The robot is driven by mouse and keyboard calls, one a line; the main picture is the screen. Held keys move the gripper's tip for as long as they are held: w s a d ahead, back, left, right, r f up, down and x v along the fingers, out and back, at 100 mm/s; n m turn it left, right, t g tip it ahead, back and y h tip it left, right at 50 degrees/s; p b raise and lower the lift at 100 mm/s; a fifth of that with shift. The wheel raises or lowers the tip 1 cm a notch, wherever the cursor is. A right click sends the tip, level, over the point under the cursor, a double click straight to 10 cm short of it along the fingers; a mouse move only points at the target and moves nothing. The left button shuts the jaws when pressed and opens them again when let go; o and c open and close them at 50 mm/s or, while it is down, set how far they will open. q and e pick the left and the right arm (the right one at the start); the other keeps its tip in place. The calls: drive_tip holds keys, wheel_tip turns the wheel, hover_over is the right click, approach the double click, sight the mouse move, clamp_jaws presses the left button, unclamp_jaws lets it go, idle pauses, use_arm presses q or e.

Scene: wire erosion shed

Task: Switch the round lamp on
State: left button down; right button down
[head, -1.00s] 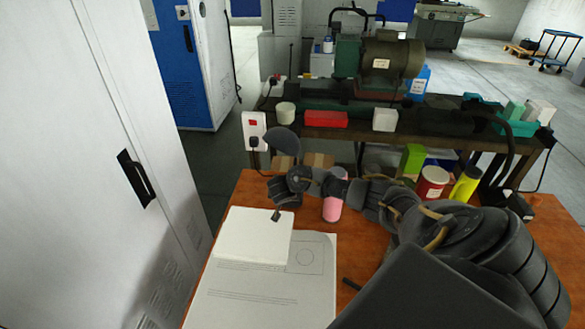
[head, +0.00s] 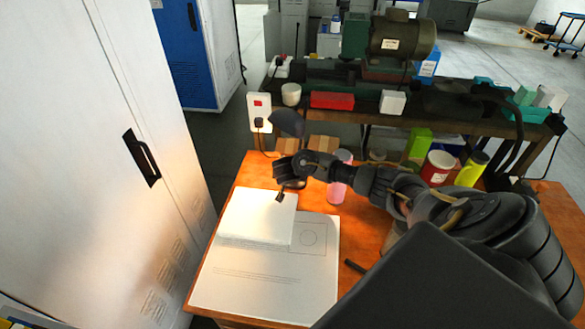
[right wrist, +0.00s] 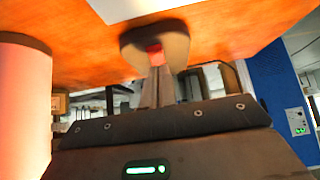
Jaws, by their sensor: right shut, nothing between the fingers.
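The round lamp's dark shade (head: 287,122) stands at the back of the orange desk in the head view, and its base is mostly hidden behind my right gripper. The desk below it is brightly lit. In the right wrist view the round base (right wrist: 175,45) has a red switch (right wrist: 154,55). My right gripper (head: 279,196) is shut and empty in front of the lamp. In the right wrist view its fingertips (right wrist: 156,72) are at the red switch; I cannot tell whether they touch it. My left gripper is not in view.
A pink cylinder (head: 339,180) stands close beside my right arm. A white block (head: 258,213) lies on a printed sheet (head: 260,285). A white cabinet (head: 90,140) borders the left. A workbench (head: 345,127) with a machine is behind. A red tin (head: 437,170) and yellow bottle (head: 471,170) stand right.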

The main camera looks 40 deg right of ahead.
drive_tip(key=p+v, duration=0.4)
drive_tip(key=v, duration=0.9)
drive_tip(key=shift+p, duration=0.4)
